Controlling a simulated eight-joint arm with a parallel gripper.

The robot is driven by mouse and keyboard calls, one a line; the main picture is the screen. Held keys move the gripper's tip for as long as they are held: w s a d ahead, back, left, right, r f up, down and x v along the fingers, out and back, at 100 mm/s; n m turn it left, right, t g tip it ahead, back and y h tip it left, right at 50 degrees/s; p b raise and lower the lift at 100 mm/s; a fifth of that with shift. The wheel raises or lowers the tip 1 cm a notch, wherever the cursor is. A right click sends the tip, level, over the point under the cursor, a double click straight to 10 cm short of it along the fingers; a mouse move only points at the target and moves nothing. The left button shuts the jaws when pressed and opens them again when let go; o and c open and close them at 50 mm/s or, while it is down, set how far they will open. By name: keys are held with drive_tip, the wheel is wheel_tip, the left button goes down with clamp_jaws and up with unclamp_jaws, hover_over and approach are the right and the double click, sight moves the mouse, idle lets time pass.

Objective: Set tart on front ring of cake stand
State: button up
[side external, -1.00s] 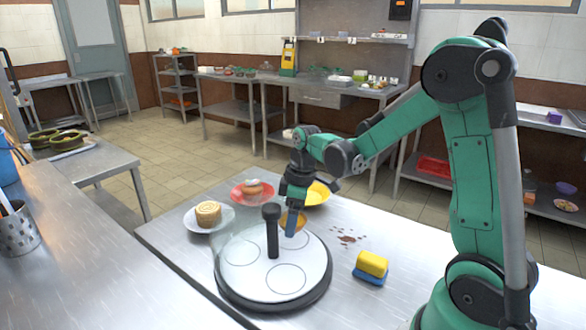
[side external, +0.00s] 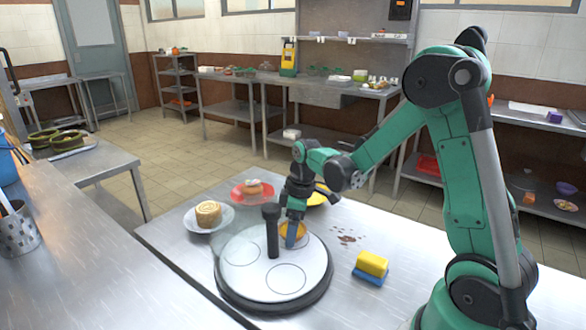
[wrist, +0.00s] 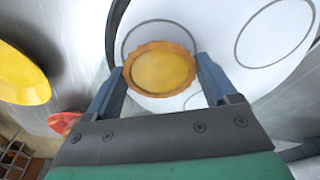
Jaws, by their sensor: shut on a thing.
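The tart (wrist: 160,70), orange-yellow with a browner crimped rim, is between the blue fingers of my gripper (wrist: 160,88). In the side view the tart (side external: 299,230) is partly hidden by the near finger of my gripper (side external: 292,235). The cake stand (side external: 255,285) has a white round top, a dark base and an upright black handle (side external: 271,230). The tart is over the far right part of its top, partly covering a ring outline in the wrist view. I cannot tell whether it touches the surface. Two empty rings show at the left and near side.
A white plate with a rolled cake (side external: 208,213), a red plate with a bun (side external: 252,188) and a yellow plate (side external: 318,197) stand behind the stand. A yellow and blue sponge (side external: 371,266) lies to the right, near a brown spill (side external: 347,239).

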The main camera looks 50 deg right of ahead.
drive_tip(key=shift+f, duration=0.25)
drive_tip(key=o, duration=1.1)
drive_tip(key=shift+c, duration=0.2)
drive_tip(key=shift+s+d+r, duration=0.1)
drive_tip(key=shift+s+r, duration=0.05)
drive_tip(key=shift+r, duration=1.1)
drive_tip(key=shift+s+d+r, duration=0.1)
drive_tip(key=shift+s+r, duration=0.05)
drive_tip(key=shift+r, duration=1.05)
wheel_tip(320, 180, up, 7)
